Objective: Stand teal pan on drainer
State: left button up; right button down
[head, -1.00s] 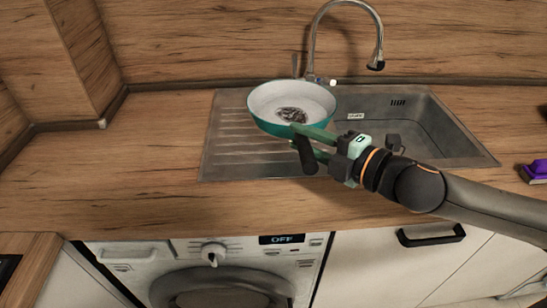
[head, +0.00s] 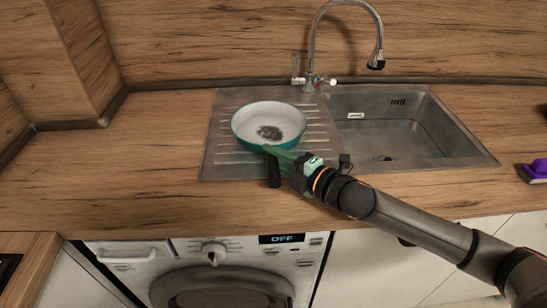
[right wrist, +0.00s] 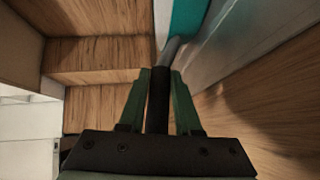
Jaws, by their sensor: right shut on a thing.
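The teal pan (head: 268,122) has a pale inside with a dark patch at its centre. It is upright over the ribbed drainer (head: 225,158), left of the sink bowl; I cannot tell whether its base touches the metal. My right gripper (head: 277,158) is shut on the pan's dark handle at the pan's near side. In the right wrist view the two green fingers (right wrist: 159,88) close on the dark handle (right wrist: 158,105), and a strip of the teal pan (right wrist: 188,18) shows beyond. My left gripper is not in view.
The sink bowl (head: 400,130) is empty to the right, with the tap (head: 313,50) behind. A purple item (head: 535,170) lies at the far right. The wooden counter (head: 120,170) left of the drainer is clear. A washing machine (head: 215,265) is below.

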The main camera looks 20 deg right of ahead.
jog(key=shift+r, duration=0.15)
jog(key=c, duration=0.6)
grip_release()
jog(key=shift+f, duration=0.2)
jog(key=shift+r, duration=0.2)
jog(key=shift+s+d+f, duration=0.15)
jog(key=shift+s+d, duration=0.05)
jog(key=shift+s, duration=0.15)
jog(key=b+v, duration=0.1)
jog(key=v, duration=0.7)
jog(key=shift+s, duration=0.2)
jog(key=shift+v, duration=1.45)
